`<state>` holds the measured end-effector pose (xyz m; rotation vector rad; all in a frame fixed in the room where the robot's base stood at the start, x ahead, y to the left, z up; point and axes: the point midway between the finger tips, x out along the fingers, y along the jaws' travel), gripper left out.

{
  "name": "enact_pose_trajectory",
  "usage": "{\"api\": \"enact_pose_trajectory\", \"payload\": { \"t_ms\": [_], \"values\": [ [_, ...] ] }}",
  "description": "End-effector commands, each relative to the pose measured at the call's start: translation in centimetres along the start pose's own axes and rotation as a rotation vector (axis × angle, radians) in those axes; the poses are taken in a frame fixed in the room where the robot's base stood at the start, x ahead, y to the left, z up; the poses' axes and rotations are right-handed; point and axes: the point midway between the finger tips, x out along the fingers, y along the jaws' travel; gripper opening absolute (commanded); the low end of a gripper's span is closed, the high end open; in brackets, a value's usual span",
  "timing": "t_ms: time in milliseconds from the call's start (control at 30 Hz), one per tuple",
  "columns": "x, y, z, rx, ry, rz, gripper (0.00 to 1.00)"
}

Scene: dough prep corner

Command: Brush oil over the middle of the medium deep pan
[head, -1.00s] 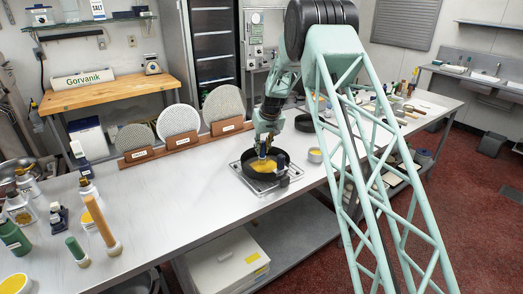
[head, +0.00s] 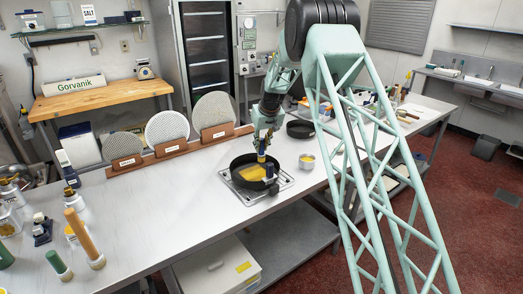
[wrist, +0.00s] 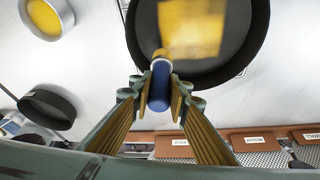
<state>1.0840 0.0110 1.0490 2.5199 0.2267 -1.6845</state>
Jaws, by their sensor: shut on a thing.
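The black deep pan (head: 235,170) stands on a square silver stand (head: 284,182) on the steel bench. A yellow patch (head: 254,173) covers the middle of its floor; in the wrist view this patch (wrist: 190,28) is a blurred square. My gripper (head: 263,142) is above the pan, shut on a brush with a blue handle (wrist: 160,88). The brush points down into the pan, its lower end overlapping the edge of the yellow patch. I cannot tell whether its tip touches the pan floor. A small metal cup (head: 307,162) stands right of the pan; its yellow content shows in the wrist view (wrist: 44,17).
A smaller black pan (head: 299,130) stands behind the cup. Round discs in a wooden rack (head: 178,149) line the bench's back edge. Bottles and a wooden rolling pin (head: 85,239) stand at the left. The bench between them and the pan is clear.

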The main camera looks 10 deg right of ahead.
Motion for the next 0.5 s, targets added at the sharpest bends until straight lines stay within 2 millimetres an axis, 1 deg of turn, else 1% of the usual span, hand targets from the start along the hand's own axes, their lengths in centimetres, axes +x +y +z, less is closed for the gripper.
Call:
{"api": "enact_pose_trajectory", "payload": {
  "t_ms": [33, 300, 500],
  "values": [
    [-0.6, 0.0, -0.3, 0.0, 0.001, 0.0, 0.05],
    [-2.8, 0.0, -1.2, 0.0, 0.0, 0.0, 0.05],
    [-3.9, 0.0, -1.6, 0.0, 0.001, 0.0, 0.05]
  ]
}}
